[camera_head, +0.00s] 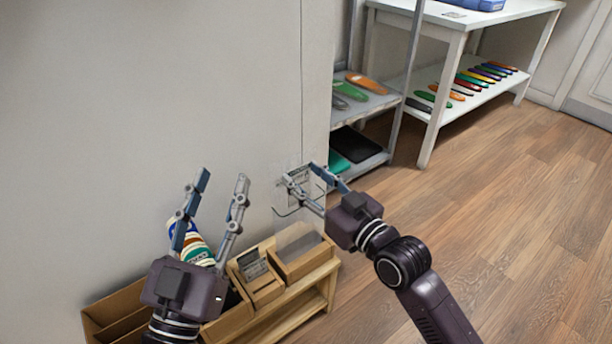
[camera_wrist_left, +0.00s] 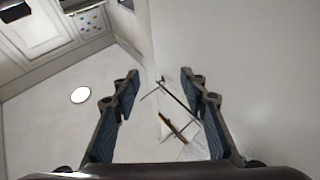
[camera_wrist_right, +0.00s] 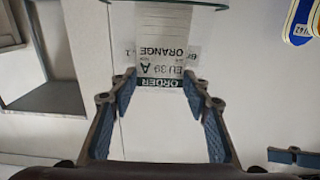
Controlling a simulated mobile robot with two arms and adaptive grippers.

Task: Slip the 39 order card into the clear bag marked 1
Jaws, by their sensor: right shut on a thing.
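The 39 order card (camera_wrist_right: 165,60), white with a black ORDER strip and the words EU 39 and ORANGE, is between the fingers of my right gripper (camera_wrist_right: 160,82). In the head view the right gripper (camera_head: 304,178) is shut on it in front of the wall, by a thin wire hook (camera_head: 284,211). Clear film with partly hidden print and a 1 shows around the card in the right wrist view; this looks like the clear bag (camera_wrist_right: 194,55). I cannot tell whether the card is inside it or against it. My left gripper (camera_head: 223,178) is open and empty, left of the hook.
A wooden rack with bins (camera_head: 233,318) stands below; one bin holds a grey card (camera_head: 252,263), another colourful numbered pieces (camera_head: 196,250). A grey shelf (camera_head: 375,104) and a white table (camera_head: 480,18) with several insoles stand behind to the right. The floor at right is clear.

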